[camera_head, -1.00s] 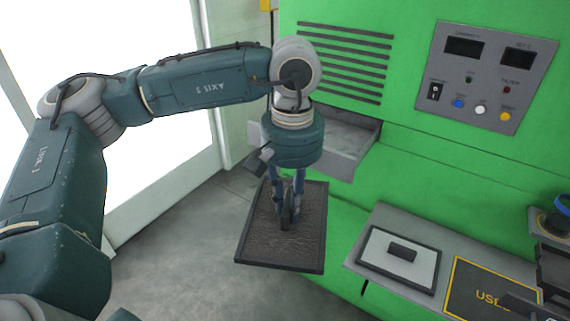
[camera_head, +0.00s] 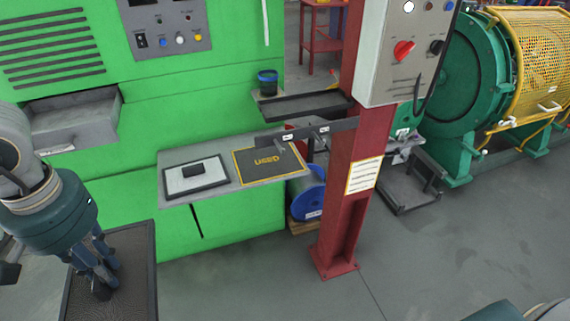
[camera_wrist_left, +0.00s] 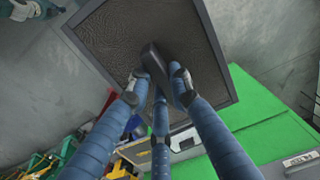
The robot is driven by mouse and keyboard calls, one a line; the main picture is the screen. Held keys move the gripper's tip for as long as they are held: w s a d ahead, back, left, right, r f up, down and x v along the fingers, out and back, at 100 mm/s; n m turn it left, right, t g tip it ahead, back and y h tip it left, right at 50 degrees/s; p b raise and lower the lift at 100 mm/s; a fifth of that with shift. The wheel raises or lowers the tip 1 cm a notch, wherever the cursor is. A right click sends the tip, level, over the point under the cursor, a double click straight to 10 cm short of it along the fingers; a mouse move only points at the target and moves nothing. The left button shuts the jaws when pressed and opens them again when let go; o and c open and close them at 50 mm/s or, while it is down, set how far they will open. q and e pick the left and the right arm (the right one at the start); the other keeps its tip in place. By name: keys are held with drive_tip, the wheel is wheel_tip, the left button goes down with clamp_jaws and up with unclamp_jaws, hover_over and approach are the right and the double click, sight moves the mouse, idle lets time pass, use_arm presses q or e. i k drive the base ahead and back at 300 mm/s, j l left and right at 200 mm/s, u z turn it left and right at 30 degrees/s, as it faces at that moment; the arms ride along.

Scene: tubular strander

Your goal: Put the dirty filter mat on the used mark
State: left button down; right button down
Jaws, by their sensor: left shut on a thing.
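The dirty filter mat (camera_head: 128,262) is a dark brown, textured panel in a black frame. My left gripper (camera_head: 103,284) is shut on its central black handle and holds it in the air at the lower left of the head view. In the left wrist view the mat (camera_wrist_left: 105,32) shows with the fingers (camera_wrist_left: 160,85) around the handle. The used mark (camera_head: 267,160) is a dark rectangle with a yellow border and "USED" lettering on the grey shelf, apart from the mat to its right. Only part of my right arm shows at the lower right; its gripper is out of view.
A clean, pale framed mat (camera_head: 194,178) with a black handle lies on the grey shelf (camera_head: 217,154), left of the mark. A red post (camera_head: 347,190) with a control box stands right of the shelf. A dark tray (camera_head: 305,105) juts out above. An open slot drawer (camera_head: 72,122) is at left.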

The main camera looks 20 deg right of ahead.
sight(248, 154)
drive_tip(key=z, duration=0.4)
drive_tip(key=i+j+z, duration=0.1)
drive_tip(key=z, duration=0.35)
drive_tip(key=j+z, duration=0.2)
drive_tip(key=z, duration=0.2)
drive_tip(key=j+z, duration=0.1)
drive_tip(key=z, duration=0.3)
drive_tip(key=i+j, duration=0.15)
drive_tip(key=j, duration=0.3)
drive_tip(key=i+j, duration=0.1)
drive_tip(key=j, duration=0.3)
drive_tip(key=i+j, duration=0.15)
drive_tip(key=j, duration=0.3)
drive_tip(key=i+j+z, duration=0.1)
drive_tip(key=j, duration=0.3)
drive_tip(key=i, duration=0.15)
